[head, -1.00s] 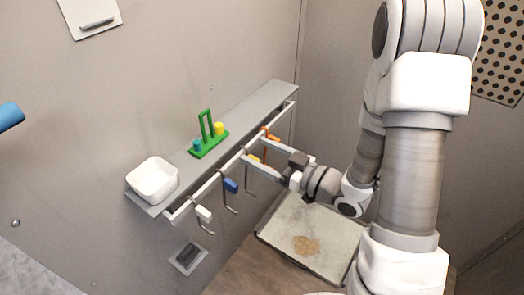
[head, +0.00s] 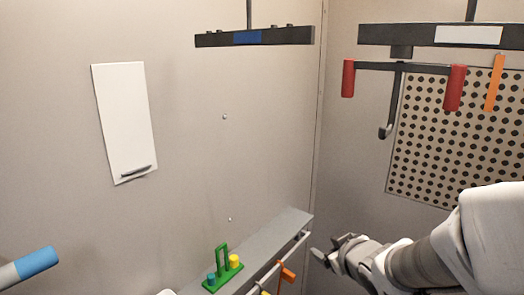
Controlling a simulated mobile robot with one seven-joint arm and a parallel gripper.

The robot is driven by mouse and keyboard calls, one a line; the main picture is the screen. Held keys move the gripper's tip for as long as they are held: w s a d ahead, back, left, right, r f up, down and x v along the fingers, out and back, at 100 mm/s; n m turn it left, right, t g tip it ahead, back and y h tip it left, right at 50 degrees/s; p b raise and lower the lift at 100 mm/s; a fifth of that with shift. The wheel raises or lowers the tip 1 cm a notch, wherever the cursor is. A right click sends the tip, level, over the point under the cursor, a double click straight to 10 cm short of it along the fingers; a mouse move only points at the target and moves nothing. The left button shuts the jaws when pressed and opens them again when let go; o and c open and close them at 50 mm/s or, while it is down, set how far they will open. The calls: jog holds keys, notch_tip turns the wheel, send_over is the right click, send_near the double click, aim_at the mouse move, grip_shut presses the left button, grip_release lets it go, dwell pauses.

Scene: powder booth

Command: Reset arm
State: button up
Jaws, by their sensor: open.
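My gripper (head: 334,250) is at the lower right in the head view, held to the right of the rail's far end. Its fingers are spread and nothing shows between them. My arm reaches in from the right edge of the picture. An orange hook (head: 287,273) hangs on the rail close to the left of my gripper, apart from it.
A grey shelf (head: 270,240) with a rail holds a green rack (head: 223,268) with blue and yellow pieces. Dark overhead bars (head: 255,38) hang above; the right one (head: 440,35) carries a black hanger with red ends (head: 455,88). A white panel (head: 124,122) is on the left wall.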

jog(key=s+d+r+m+g+h+p, duration=0.2)
jog(key=s+d+r+m+g+h, duration=0.15)
jog(key=s+r, duration=0.4)
jog(key=s+a+r+m+g+y+p, duration=0.1)
jog(key=s+a, duration=0.1)
jog(key=s, duration=0.5)
jog(key=s+a+r+m+g+y+p, duration=0.1)
jog(key=s+a, duration=0.1)
jog(key=s, duration=0.5)
jog(key=shift+s+a+r+g, duration=0.15)
jog(key=shift+a+r+g, duration=0.05)
jog(key=shift+a+g, duration=0.2)
